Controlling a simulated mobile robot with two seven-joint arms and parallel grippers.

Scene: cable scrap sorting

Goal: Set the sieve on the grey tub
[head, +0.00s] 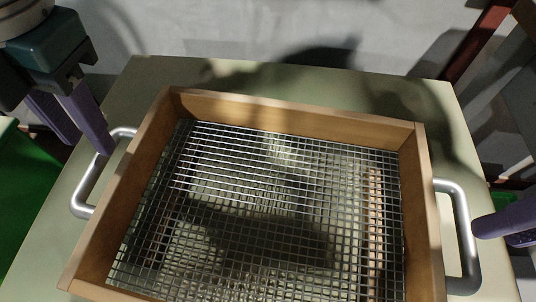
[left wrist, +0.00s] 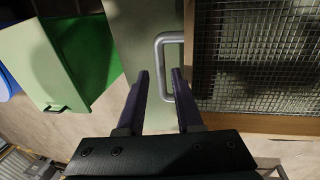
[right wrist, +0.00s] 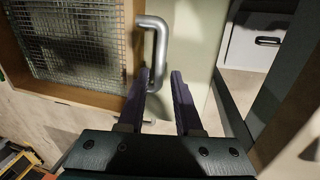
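The sieve (head: 295,112) is a wooden frame with a wire mesh floor and a silver handle on each side. It lies over a pale green tabletop. My left gripper (head: 89,146) is at the left handle (head: 87,187); in the left wrist view its fingers (left wrist: 162,82) stand apart, with the handle bar between them. My right gripper (head: 497,224) is at the right handle (head: 465,235); in the right wrist view its fingers (right wrist: 160,82) are also apart, with the handle's lower end between them. I cannot make out a grey tub in any view.
The pale green table (head: 140,80) has free room behind the sieve. A green bin (left wrist: 60,60) stands beyond the table's left edge. A white box (right wrist: 252,42) and dark posts are on the right. A grey wall (head: 240,30) is behind.

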